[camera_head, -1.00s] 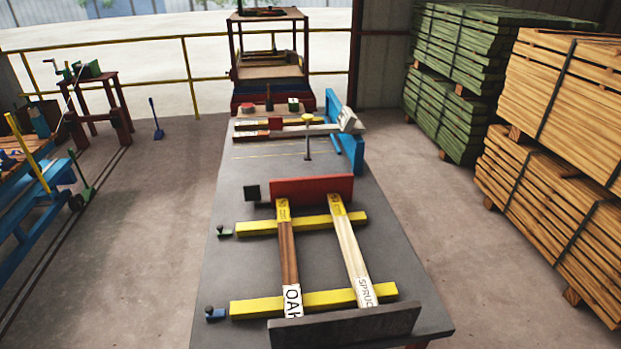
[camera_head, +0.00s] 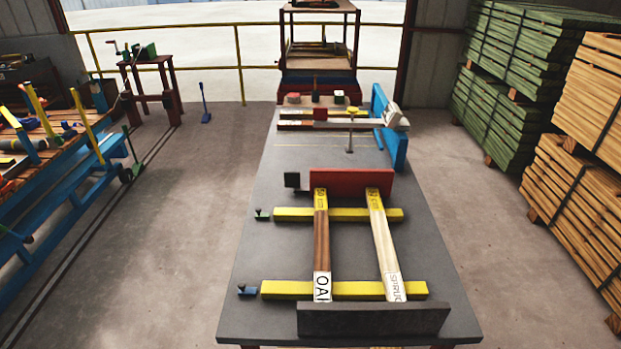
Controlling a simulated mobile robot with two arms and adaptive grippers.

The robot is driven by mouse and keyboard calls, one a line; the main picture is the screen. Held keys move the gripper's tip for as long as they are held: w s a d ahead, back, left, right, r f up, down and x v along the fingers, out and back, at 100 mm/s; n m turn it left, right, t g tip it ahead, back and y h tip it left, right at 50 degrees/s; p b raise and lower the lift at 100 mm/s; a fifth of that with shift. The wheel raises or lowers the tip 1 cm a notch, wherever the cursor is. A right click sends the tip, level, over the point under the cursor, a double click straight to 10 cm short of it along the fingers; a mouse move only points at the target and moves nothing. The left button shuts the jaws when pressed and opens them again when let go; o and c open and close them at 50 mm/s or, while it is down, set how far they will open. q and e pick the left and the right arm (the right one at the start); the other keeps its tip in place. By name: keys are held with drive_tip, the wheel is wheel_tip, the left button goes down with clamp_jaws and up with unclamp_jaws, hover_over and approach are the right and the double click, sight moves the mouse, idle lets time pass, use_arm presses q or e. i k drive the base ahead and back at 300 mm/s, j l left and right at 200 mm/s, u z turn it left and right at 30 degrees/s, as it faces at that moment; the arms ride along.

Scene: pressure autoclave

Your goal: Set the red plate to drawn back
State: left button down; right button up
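The red plate (camera_head: 350,182) stands upright across the grey table (camera_head: 245,300), at the far ends of two boards. The dark board marked OAK (camera_head: 321,240) and the pale board marked SPRUCE (camera_head: 383,240) lie side by side on two yellow bars (camera_head: 285,214). The boards' far ends appear to meet or nearly meet the red plate; I cannot tell if they touch. A black plate (camera_head: 373,319) stands at their near ends. A small black block (camera_head: 292,180) is at the red plate's left end. Neither of my grippers shows.
A blue frame (camera_head: 390,128) stands farther back. Lumber stacks (camera_head: 575,190) are at right, a blue cart (camera_head: 70,190) at left. Floor is clear beside the table.

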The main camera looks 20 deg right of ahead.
sight(340, 184)
drive_tip(key=k+z, duration=0.3)
drive_tip(key=z, duration=0.15)
drive_tip(key=k+l+z, duration=0.15)
drive_tip(key=z, duration=0.3)
drive_tip(key=i+j+z, duration=0.25)
drive_tip(key=j, duration=0.25)
drive_tip(key=j+z, duration=0.25)
drive_tip(key=j, duration=0.3)
drive_tip(key=i+j+z, duration=0.2)
drive_tip(key=j, duration=0.35)
drive_tip(key=j+z, duration=0.25)
drive_tip(key=j, duration=0.35)
